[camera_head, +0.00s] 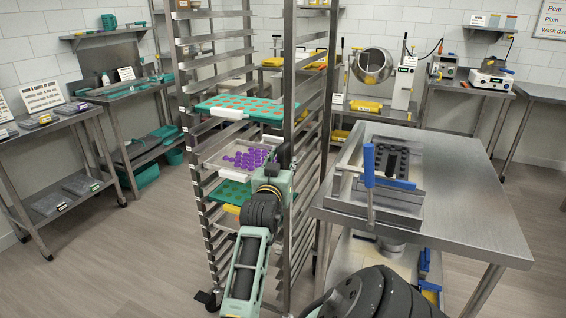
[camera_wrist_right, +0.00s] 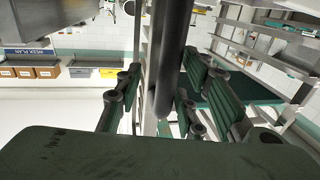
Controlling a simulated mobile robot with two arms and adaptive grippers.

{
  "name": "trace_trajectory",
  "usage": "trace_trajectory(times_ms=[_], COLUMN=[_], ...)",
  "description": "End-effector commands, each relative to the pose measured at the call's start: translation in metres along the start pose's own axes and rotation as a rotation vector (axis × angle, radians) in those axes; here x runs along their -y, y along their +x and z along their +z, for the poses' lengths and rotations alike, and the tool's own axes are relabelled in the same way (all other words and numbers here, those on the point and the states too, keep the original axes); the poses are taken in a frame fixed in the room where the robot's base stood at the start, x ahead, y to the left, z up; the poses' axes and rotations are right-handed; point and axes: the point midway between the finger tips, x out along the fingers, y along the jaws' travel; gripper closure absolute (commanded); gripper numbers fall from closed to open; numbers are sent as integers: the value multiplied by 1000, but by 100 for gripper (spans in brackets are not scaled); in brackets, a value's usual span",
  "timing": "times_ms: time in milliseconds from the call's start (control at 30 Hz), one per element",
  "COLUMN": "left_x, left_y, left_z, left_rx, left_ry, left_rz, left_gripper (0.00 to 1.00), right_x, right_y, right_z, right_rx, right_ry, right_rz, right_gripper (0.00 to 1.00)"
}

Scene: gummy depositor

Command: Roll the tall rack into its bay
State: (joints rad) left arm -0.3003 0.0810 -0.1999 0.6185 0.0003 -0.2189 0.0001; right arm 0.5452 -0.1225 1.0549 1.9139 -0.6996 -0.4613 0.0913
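The tall rack (camera_head: 289,75) is a steel frame with many runners, standing upright left of centre in the head view on casters. It holds an orange-dotted teal tray (camera_head: 240,106), a tray of purple gummies (camera_head: 213,155) and a lower green tray (camera_head: 229,191). My right gripper (camera_head: 283,157) is at the rack's near upright. In the right wrist view a dark upright bar (camera_wrist_right: 172,60) stands between the fingers (camera_wrist_right: 163,98). A gap shows beside the left finger, so the gripper looks open around it. My left gripper is out of view. I cannot identify the bay.
A steel table (camera_head: 470,185) with a blue-handled depositor (camera_head: 378,180) stands close on the rack's right. Steel benches (camera_head: 60,118) line the left wall. Equipment benches (camera_head: 380,108) stand behind. Open floor (camera_head: 120,260) lies left of the rack.

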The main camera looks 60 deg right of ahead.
Motion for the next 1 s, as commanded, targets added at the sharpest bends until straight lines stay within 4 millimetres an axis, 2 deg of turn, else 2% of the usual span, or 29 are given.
trace_trajectory(times_ms=[300, 433, 600, 1000], left_x=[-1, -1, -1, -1], left_y=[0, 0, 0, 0], left_z=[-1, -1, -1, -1], left_rx=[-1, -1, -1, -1], left_ry=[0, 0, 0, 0], left_rz=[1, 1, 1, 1], left_gripper=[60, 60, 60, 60], right_x=[-1, -2, -1, -1], right_y=[0, 0, -1, -1], right_z=[-63, -79, -88, -88], right_rx=[-4, -1, 2, 2], right_ry=[2, 1, -1, -1], right_rz=[1, 2, 1, 1], right_gripper=[64, 64, 64, 64])
